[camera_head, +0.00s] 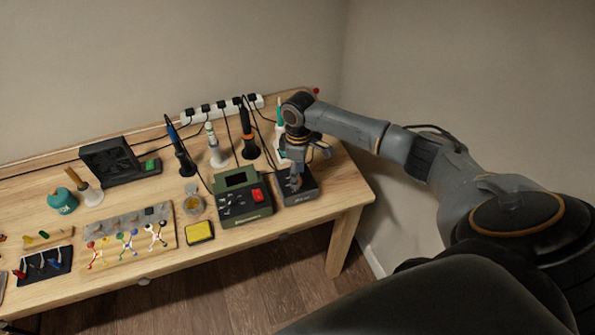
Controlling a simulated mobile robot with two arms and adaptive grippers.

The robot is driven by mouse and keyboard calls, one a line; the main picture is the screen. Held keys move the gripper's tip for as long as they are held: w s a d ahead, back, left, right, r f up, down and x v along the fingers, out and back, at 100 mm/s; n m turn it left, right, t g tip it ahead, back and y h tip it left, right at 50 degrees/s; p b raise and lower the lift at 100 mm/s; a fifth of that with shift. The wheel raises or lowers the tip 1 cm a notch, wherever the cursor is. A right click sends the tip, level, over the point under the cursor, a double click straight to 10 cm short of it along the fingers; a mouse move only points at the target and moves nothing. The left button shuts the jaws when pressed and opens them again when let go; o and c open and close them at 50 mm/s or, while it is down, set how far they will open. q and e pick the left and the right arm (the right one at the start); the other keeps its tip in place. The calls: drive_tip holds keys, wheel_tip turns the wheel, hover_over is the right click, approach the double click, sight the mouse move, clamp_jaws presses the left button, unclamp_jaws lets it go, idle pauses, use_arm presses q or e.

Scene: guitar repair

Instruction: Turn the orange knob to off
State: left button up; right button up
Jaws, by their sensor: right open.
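My right gripper (297,172) is open and points down over a small dark box (301,197) near the right end of the workbench. Its fingers are at or just above the top of the box; I cannot tell whether they touch it. I cannot make out an orange knob clearly; the gripper covers part of the box's top. Left of the box stands a green soldering station (243,207) with a dark display and a red switch (257,195). My left gripper is not in view.
Several soldering irons in stands, such as the orange-black one (248,140), rise behind the stations. A white power strip (222,108) runs along the wall. A yellow sponge (199,232) lies at the front of the wooden bench (345,188). Cables cross the back.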

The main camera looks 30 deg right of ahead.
wheel_tip(320, 180, up, 11)
drive_tip(key=shift+w+d, duration=0.25)
idle(0.4)
